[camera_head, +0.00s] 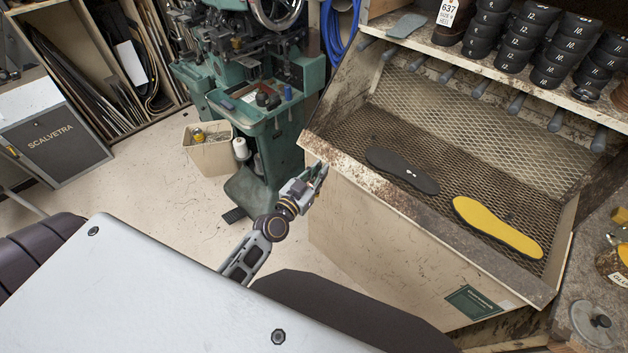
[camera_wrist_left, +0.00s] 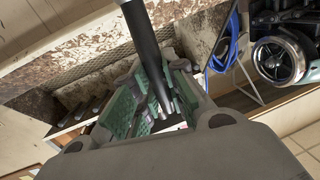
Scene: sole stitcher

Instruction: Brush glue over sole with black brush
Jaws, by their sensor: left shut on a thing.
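A yellow sole (camera_head: 497,226) lies on the mesh bed of the bench in the head view. A dark grey sole (camera_head: 402,170) lies on the same mesh to its left. My left gripper (camera_head: 316,178) is by the bench's front left corner, well left of both soles. In the left wrist view the gripper (camera_wrist_left: 152,98) is shut on a black rod (camera_wrist_left: 147,45), which looks like the black brush's handle. The rod's bristle end cannot be made out. A jar (camera_head: 612,264) with a yellowish label stands at the right edge, partly cut off. My right gripper is out of view.
The mesh bench (camera_head: 420,235) has a raised front edge and a row of pegs at the back. A shelf above holds stacked black heels (camera_head: 517,47). A green machine (camera_head: 265,115) stands behind my left gripper. A round metal lid (camera_head: 594,322) sits at the lower right.

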